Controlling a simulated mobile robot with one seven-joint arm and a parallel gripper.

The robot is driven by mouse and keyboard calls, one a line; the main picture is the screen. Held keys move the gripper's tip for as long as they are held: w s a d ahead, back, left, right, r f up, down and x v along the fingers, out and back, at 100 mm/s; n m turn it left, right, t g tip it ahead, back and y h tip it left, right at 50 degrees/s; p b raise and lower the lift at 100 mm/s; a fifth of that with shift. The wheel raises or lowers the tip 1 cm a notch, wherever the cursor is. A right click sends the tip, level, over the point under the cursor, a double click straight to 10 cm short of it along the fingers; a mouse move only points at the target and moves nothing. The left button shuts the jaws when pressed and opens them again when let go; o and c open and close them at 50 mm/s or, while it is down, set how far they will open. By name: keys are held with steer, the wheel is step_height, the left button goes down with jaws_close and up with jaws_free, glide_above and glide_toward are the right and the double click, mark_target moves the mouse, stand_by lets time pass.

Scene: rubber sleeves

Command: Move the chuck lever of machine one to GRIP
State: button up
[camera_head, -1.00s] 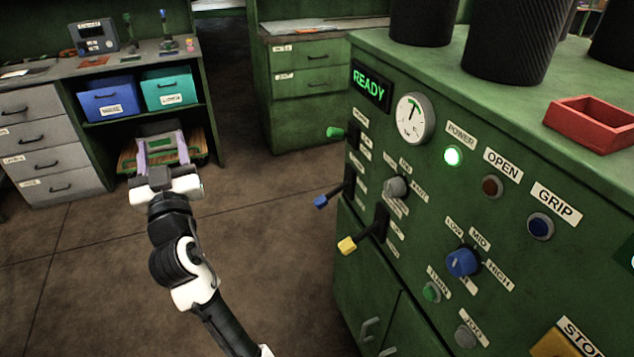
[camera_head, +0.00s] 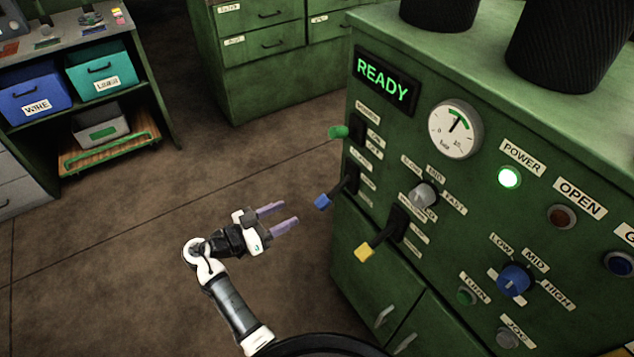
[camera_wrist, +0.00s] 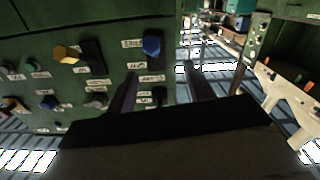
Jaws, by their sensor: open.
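The green machine (camera_head: 490,120) has three levers on its left side: a green-tipped one (camera_head: 338,132) at the top, a blue-tipped one (camera_head: 323,202) in the middle and a yellow-tipped one (camera_head: 364,252) lowest. Their small labels are too blurred to read, so I cannot tell which is the chuck lever. My gripper (camera_head: 291,213) is open and empty, its purple fingers pointing right, just left of the blue lever and apart from it. In the wrist view, the blue tip (camera_wrist: 151,45) shows ahead between the fingers (camera_wrist: 163,72), and the yellow tip (camera_wrist: 66,52) lies to the left.
The panel also has a READY display (camera_head: 384,80), a gauge (camera_head: 454,129), a grey knob (camera_head: 423,195) and a blue knob (camera_head: 514,280). A bench with blue (camera_head: 36,97) and teal bins (camera_head: 101,69) stands at the left. The floor (camera_head: 130,240) around my arm is clear.

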mark_target(323, 200)
steer(key=shift+m+g+h, duration=0.4)
steer(key=shift+h, duration=0.1)
steer(key=p+x, duration=0.1)
steer(key=x, duration=0.3)
steer(key=p+x, duration=0.2)
steer(key=x, duration=0.2)
steer(key=p+x, duration=0.1)
steer(key=x, duration=0.4)
steer(key=shift+s+d, duration=0.15)
steer(key=shift+s, duration=0.15)
steer(key=shift+w+d+f+p, duration=0.15)
steer(key=shift+w+d+p, duration=0.15)
steer(key=shift+d, duration=0.15)
jaws_close()
